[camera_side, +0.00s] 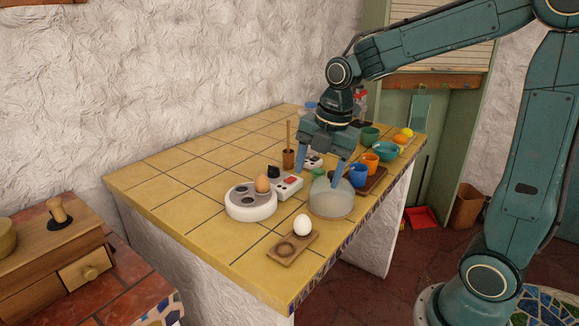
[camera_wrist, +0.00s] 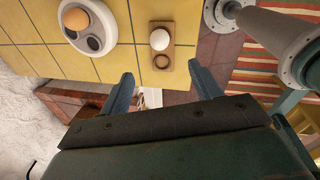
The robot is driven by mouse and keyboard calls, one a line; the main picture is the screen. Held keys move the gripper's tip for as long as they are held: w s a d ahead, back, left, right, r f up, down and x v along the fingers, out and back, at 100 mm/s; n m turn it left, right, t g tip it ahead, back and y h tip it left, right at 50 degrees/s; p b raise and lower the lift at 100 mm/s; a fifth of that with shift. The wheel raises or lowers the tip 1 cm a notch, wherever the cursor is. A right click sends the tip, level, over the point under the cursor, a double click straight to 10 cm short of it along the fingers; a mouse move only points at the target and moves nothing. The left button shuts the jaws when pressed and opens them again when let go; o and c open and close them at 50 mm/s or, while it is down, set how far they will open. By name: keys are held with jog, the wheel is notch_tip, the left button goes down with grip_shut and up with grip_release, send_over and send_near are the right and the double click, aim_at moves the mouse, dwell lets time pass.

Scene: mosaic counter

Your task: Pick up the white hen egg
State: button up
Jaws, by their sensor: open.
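The white hen egg (camera_side: 302,224) sits upright in one hollow of a small wooden egg holder (camera_side: 281,257) near the counter's front edge. The holder's other hollow is empty. In the wrist view the egg (camera_wrist: 159,40) and the holder (camera_wrist: 173,58) lie beyond my fingertips, a little right of the middle. My gripper (camera_side: 320,176) is open and empty.
A round white egg cooker (camera_side: 250,210) holding a brown egg (camera_side: 262,184) stands left of the holder. A device with a red switch (camera_side: 286,187) is behind it. Blue (camera_side: 358,173) and orange (camera_side: 369,162) cups stand at the right. The yellow tiles (camera_side: 210,240) at the front left are clear.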

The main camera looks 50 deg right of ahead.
aim_at(305, 215)
jog(key=shift+w+d+f+n, duration=0.1)
jog(key=shift+w+f+n, duration=0.2)
jog(key=shift+n, duration=0.1)
jog(key=shift+f, duration=0.1)
jog(key=shift+w+a+f, duration=0.1)
jog(key=shift+w+f, duration=0.15)
jog(key=shift+f, duration=1.1)
jog(key=shift+w+a+f, duration=0.1)
jog(key=shift+w+f, duration=0.15)
jog(key=shift+f, duration=1.15)
jog(key=shift+w+a+f, duration=0.1)
jog(key=shift+w+f, duration=0.15)
jog(key=shift+f, duration=1.1)
jog(key=shift+w+a+f, duration=0.1)
jog(key=shift+w+f, duration=0.1)
jog(key=shift+f, duration=1.1)
jog(key=shift+w+f, duration=0.2)
jog(key=shift+f, duration=1.05)
jog(key=c, duration=0.8)
